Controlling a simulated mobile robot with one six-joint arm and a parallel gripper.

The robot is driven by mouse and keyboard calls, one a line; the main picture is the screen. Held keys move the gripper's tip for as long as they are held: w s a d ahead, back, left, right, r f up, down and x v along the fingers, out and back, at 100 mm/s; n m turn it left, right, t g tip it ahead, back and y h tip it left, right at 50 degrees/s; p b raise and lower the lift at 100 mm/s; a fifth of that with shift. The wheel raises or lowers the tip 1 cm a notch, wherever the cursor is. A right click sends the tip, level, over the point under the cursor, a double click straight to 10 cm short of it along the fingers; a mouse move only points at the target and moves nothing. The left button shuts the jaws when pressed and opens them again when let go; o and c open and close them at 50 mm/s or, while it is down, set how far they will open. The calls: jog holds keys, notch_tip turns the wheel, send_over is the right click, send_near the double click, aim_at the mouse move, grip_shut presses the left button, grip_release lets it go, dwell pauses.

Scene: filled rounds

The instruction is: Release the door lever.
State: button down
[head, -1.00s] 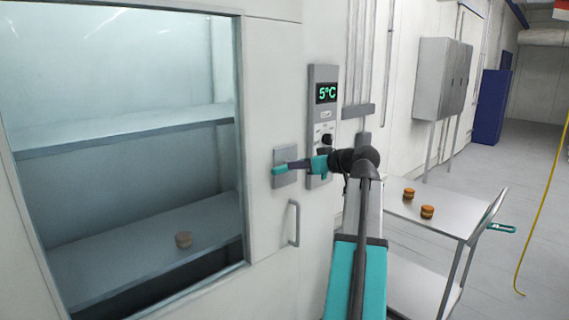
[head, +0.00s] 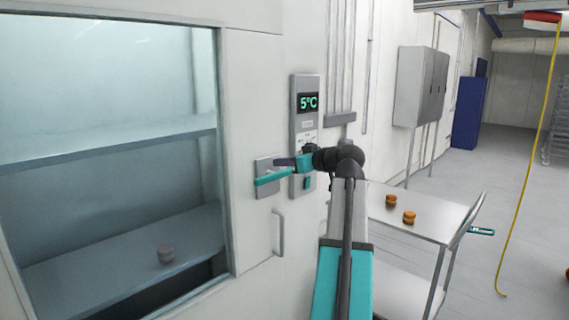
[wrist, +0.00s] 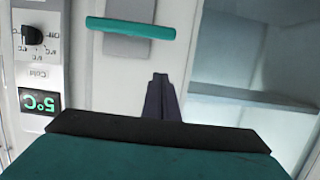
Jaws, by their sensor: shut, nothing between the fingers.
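The door lever (head: 275,177) is a teal bar on a grey plate (head: 266,164), on the pale wall right of the window. It also shows near the top of the wrist view (wrist: 130,27), where it runs nearly level, with the picture upside down. My gripper (head: 277,161) has dark, closed fingers and a teal body, and is just above the lever in the head view. In the wrist view my fingers (wrist: 159,78) are shut and empty, with a visible gap between their tips and the lever. The lever's mount is partly hidden.
A control panel (head: 305,130) reading 5°C is right of the lever, partly behind my arm. A vertical handle (head: 279,235) is below. A cart (head: 425,215) with two round orange-brown items stands at right.

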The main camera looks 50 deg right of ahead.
aim_at(270, 175)
jog(key=w+f+p, duration=0.3)
jog(key=w+f, duration=0.3)
jog(key=w, duration=0.1)
jog(key=shift+w+d, duration=0.25)
jog(key=shift+w, duration=0.05)
dwell(0.3)
